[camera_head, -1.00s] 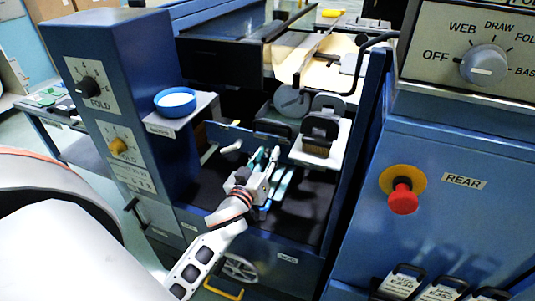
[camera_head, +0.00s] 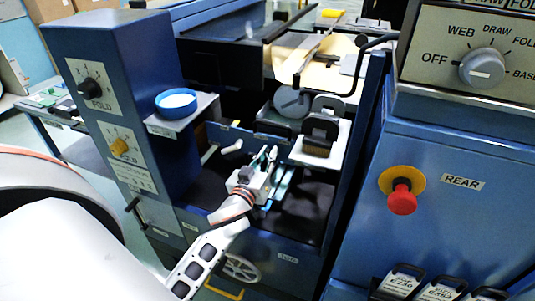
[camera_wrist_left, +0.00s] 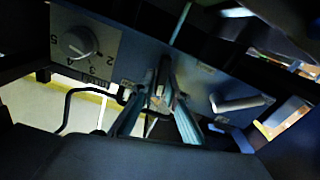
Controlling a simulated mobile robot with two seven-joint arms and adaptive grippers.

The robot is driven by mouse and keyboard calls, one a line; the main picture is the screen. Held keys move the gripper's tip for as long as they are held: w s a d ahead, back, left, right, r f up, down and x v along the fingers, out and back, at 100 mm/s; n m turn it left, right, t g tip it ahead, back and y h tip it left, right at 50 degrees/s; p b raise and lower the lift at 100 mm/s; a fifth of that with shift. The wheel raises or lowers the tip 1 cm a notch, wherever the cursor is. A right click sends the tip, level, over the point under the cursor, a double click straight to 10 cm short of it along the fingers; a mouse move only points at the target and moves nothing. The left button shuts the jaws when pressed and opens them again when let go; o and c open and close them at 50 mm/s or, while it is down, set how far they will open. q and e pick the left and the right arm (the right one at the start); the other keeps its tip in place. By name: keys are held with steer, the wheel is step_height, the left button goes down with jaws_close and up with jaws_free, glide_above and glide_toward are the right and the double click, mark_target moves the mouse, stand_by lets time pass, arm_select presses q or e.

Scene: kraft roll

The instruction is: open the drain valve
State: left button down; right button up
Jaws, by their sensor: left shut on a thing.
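My left gripper (camera_head: 265,156) reaches into the blue machine's recess, at a low panel above a dark floor. In the left wrist view its two teal fingers (camera_wrist_left: 158,100) are closed around a small dark lever (camera_wrist_left: 163,75) on the blue panel. The fingers hide part of this lever, and its label is too small to read. A white bar handle (camera_wrist_left: 240,103) sticks out of the same panel to the right of the fingers; in the head view it shows left of the gripper (camera_head: 232,146). I cannot read which one is marked as the drain valve. My right gripper is out of view.
A numbered dial (camera_wrist_left: 80,43) is left of the fingers in the wrist view. A shelf with a blue-rimmed white dish (camera_head: 176,102) stands left of the recess. A red stop button (camera_head: 402,197) is on the right cabinet.

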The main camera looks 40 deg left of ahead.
arm_select(q)
steer(key=shift+d+r+m+p, duration=0.2)
steer(key=shift+m+p, duration=0.4)
steer(key=shift+m, duration=0.9)
steer(key=shift+w+d+m+p, duration=0.1)
steer(key=shift+m+p, duration=0.4)
steer(key=shift+m, duration=0.5)
steer(key=shift+d+m, duration=0.1)
steer(key=shift+m, duration=0.3)
steer(key=m, duration=0.2)
steer(key=shift+d+f+m+p, duration=0.15)
steer(key=shift+m+p, duration=0.15)
steer(key=shift+p, duration=0.1)
steer(key=shift+d+f+m, duration=0.1)
steer(key=shift+f+m, duration=0.05)
steer(key=shift+m, duration=1.15)
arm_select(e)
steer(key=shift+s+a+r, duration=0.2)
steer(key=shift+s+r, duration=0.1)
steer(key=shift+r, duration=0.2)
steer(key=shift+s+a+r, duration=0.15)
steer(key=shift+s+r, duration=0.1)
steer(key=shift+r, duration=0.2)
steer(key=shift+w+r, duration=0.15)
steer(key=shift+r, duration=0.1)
